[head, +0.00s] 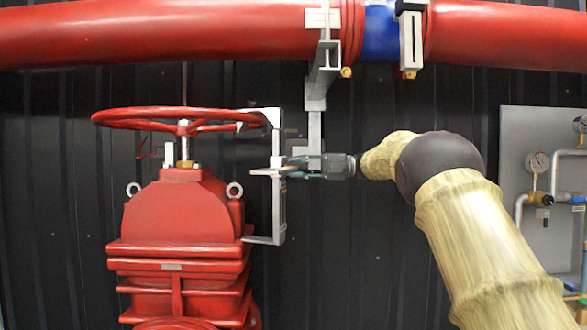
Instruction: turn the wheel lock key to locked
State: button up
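The red handwheel (180,118) sits level on top of the red valve body (178,215). A pale grey lock bracket (279,210) stands upright at the wheel's right edge, its upper end meeting the rim. A small light grey piece (266,171), which may be the key, sticks out to the left at mid-height of the bracket. My gripper (292,168) reaches in from the right, level, with its fingertips at the bracket beside this piece. The fingers are small and overlap the bracket, so I cannot tell whether they are open or touching the key.
A large red pipe (170,32) with a blue band (379,33) runs across the top. A grey hanger (315,100) comes down from it just above my gripper. A grey panel (528,150) with gauges and piping is at the right. Dark ribbed wall (345,260) lies behind.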

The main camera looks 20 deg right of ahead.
jog(key=v, duration=1.2)
jog(key=shift+w, duration=0.1)
